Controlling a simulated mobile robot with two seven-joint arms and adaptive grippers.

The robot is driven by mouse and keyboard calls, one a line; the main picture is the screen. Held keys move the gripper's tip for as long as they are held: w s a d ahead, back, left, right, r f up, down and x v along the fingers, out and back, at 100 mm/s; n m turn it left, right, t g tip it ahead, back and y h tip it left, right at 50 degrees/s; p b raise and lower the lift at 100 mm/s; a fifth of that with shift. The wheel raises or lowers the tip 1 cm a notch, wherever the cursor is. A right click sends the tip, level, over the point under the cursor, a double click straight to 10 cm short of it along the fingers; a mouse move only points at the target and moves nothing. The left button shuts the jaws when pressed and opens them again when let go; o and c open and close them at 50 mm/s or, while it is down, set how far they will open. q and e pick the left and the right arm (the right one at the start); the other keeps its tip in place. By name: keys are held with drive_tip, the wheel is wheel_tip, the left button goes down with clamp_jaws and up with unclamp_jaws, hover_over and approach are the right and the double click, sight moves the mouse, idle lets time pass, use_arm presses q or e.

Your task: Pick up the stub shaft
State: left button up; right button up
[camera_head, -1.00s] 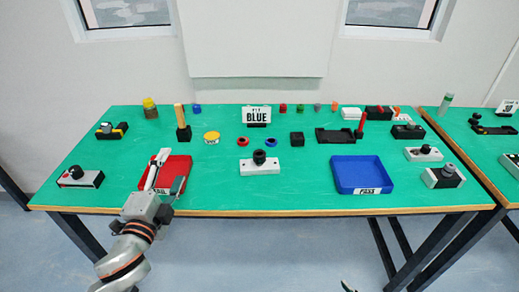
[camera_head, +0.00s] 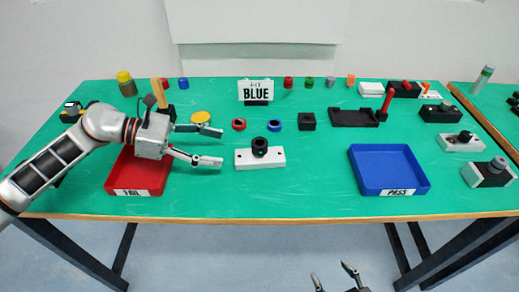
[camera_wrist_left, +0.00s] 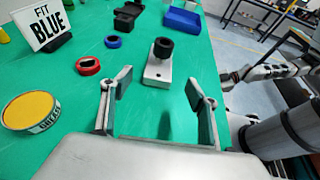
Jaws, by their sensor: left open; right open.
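No part is labelled stub shaft, so I cannot tell for certain which it is. Nearest my left gripper is a black, ring-topped cylinder (camera_head: 259,147) upright on a white block (camera_head: 273,160). My left gripper (camera_head: 214,146) is open and empty, left of that block, fingers pointing right. In the left wrist view the black cylinder (camera_wrist_left: 163,48) and white block (camera_wrist_left: 157,74) show beyond the open fingers (camera_wrist_left: 160,83), apart from them. A red ring (camera_head: 239,124) and a blue ring (camera_head: 275,125) lie behind the block. My right gripper (camera_head: 332,274) is open and empty below the table's front edge.
A red FAIL tray (camera_head: 122,178) lies under my left wrist; a blue PASS tray (camera_head: 389,187) is at right. A FIT BLUE sign (camera_head: 256,91), yellow disc (camera_head: 201,117) and black cube (camera_head: 307,121) stand behind. Bare green table lies between block and blue tray.

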sight(243, 156)
use_arm(q)
drive_tip(key=shift+w+a+f, duration=0.1)
drive_tip(key=shift+a+f, duration=0.1)
drive_tip(key=shift+f, duration=0.35)
drive_tip(key=shift+d, duration=0.2)
drive_tip(key=shift+x, duration=1.2)
drive_tip(key=p+x, duration=0.1)
drive_tip(key=x, duration=0.4)
drive_tip(key=shift+a+f, duration=0.1)
drive_tip(key=shift+f, duration=0.1)
drive_tip(key=c, duration=1.4)
